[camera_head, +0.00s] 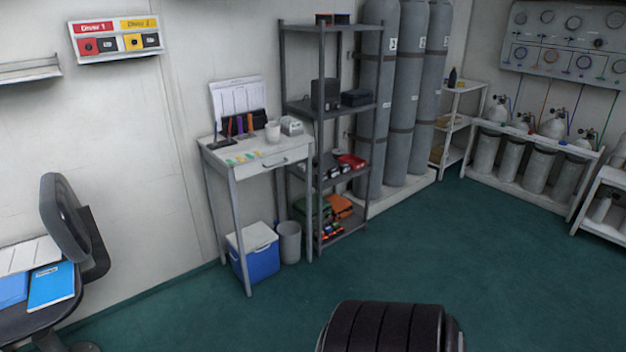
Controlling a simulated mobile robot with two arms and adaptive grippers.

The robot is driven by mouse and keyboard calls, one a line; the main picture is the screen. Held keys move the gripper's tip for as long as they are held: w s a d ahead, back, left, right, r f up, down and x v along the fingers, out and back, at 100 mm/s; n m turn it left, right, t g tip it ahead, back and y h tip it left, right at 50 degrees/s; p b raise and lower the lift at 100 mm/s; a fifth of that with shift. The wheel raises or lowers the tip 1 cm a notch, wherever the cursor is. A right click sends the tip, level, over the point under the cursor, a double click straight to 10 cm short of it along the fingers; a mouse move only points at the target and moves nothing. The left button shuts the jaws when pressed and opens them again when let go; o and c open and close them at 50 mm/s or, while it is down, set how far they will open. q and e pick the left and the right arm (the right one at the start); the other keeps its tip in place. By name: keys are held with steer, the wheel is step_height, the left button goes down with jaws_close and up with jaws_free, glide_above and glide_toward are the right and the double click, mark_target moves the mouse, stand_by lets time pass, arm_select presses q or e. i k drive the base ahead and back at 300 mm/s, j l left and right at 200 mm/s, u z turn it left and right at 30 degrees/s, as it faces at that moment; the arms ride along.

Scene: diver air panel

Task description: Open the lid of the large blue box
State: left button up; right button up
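The large blue box (260,264) stands on the floor under the small white desk, by the left wall. Its white lid (252,237) lies on top and looks closed. A front leg of the desk passes in front of the box and hides a strip of it. Neither of my grippers shows in the head view.
The white desk (217,155) stands over the box. A grey bin (289,243) is right of the box, beside a grey shelf rack (299,105). A dark chair (62,225) is at the left. Green floor (250,315) in front of the box is clear.

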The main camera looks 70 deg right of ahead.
mark_target(257, 236)
steer(key=z, duration=1.85)
steer(key=i, duration=0.2)
